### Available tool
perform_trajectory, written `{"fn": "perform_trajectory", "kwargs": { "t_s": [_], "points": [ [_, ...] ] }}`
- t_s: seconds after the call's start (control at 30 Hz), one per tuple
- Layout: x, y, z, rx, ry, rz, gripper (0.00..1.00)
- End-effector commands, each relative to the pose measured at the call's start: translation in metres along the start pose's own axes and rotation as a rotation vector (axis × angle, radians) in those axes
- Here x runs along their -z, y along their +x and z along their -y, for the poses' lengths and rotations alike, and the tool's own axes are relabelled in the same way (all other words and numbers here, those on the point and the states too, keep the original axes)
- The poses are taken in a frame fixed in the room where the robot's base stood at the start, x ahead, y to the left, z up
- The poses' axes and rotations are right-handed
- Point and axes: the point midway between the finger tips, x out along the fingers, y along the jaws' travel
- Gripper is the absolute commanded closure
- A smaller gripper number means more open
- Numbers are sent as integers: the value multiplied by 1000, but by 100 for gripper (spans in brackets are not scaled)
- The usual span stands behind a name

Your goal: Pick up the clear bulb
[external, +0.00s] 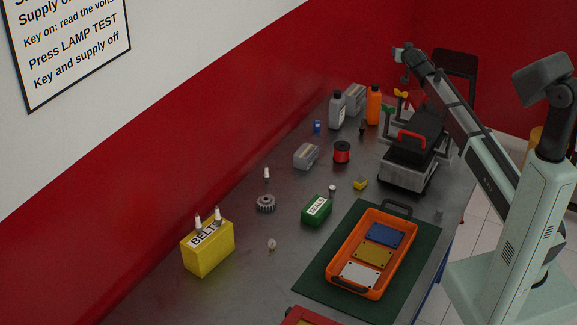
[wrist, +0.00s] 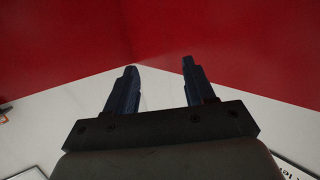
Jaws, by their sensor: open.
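A small pale, rounded object that looks like the clear bulb (external: 271,244) is on the grey metal bench, right of the yellow BELTS box (external: 208,247). It is too small for me to be sure. My gripper (wrist: 159,68) shows in the wrist view with its two dark fingers apart and nothing between them. It faces red and white walls, and no bulb is in that view. In the external view my arm reaches up at the right, its end high over the far end of the bench, well away from the bulb.
An orange tray (external: 336,278) with coloured plates lies on a green mat (external: 421,246). A green SEALS box (external: 317,210), a gear (external: 265,203), a red spool (external: 342,152) and bottles stand around. Bench around the bulb is clear.

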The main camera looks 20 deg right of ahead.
Motion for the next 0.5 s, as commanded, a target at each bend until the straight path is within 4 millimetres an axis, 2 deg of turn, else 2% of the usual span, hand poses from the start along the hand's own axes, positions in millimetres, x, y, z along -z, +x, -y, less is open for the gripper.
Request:
{"fn": "perform_trajectory", "kwargs": {
  "t_s": [0.03,0.1,0.27,0.5],
  "points": [
    [-5,-10,25,23,-6,14,46],
    [-13,-22,55,49,-14,36,46],
    [-36,-58,124,115,-37,98,46],
    [-81,-127,222,219,-88,213,46]
  ]
}}
